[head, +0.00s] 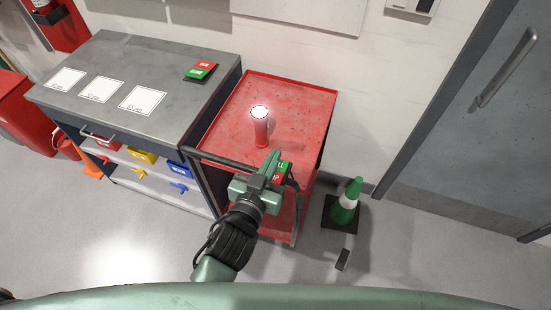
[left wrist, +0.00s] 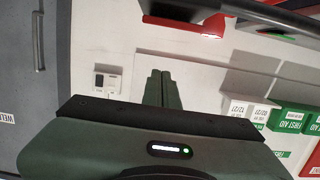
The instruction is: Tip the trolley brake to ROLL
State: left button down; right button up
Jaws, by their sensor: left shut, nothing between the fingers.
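The red trolley (head: 295,95) stands beside the grey workbench, its dark push handle (head: 215,158) at the near side. A green and red label plate (head: 284,168) sits at the trolley's near end, partly covered by my gripper; only "LL" on green and "P" on red can be read. The brake lever itself cannot be made out, nor its position. My left gripper (head: 270,160) is at this near end, next to the plate. In the left wrist view its fingers (left wrist: 158,88) are shut together and empty. Contact with the brake cannot be told. My right gripper is out of view.
A red cylinder with a white top (head: 261,125) stands on the trolley. A green cone (head: 345,203) and a small dark block (head: 343,260) are on the floor to the right. The workbench (head: 140,65) holds white cards and a red-green sign (head: 201,71). A grey door is at right.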

pick_arm(q)
jog(key=r+b+v, duration=0.1)
jog(key=v, duration=0.7)
jog(key=shift+r+b, duration=0.2)
jog(key=shift+b, duration=0.2)
jog(key=shift+a+f, duration=0.1)
jog(key=s+a+f+g+y+b, duration=0.1)
jog(key=s+a+f+g, duration=0.1)
jog(key=f, duration=1.1)
jog(key=s+a+f+g+y+b, duration=0.1)
jog(key=s+a+f+g, duration=0.15)
jog(key=f, duration=1.15)
jog(key=s+a+f+g+b, duration=0.1)
jog(key=s+f+g, duration=0.15)
jog(key=f, duration=1.05)
jog(key=s+a+f+g+y, duration=0.1)
jog(key=s+a+f+g, duration=0.1)
jog(key=s+a+f, duration=0.2)
jog(key=s+a+f+g+y+b, duration=0.1)
jog(key=s+a+f+g, duration=0.2)
jog(key=s+f, duration=0.7)
jog(key=s+a+f+n+g+y, duration=0.1)
jog(key=s+a+f+g, duration=0.1)
jog(key=s+a+f, duration=0.4)
jog(key=s+f, duration=0.1)
jog(key=s, duration=0.2)
jog(key=shift+a, duration=0.4)
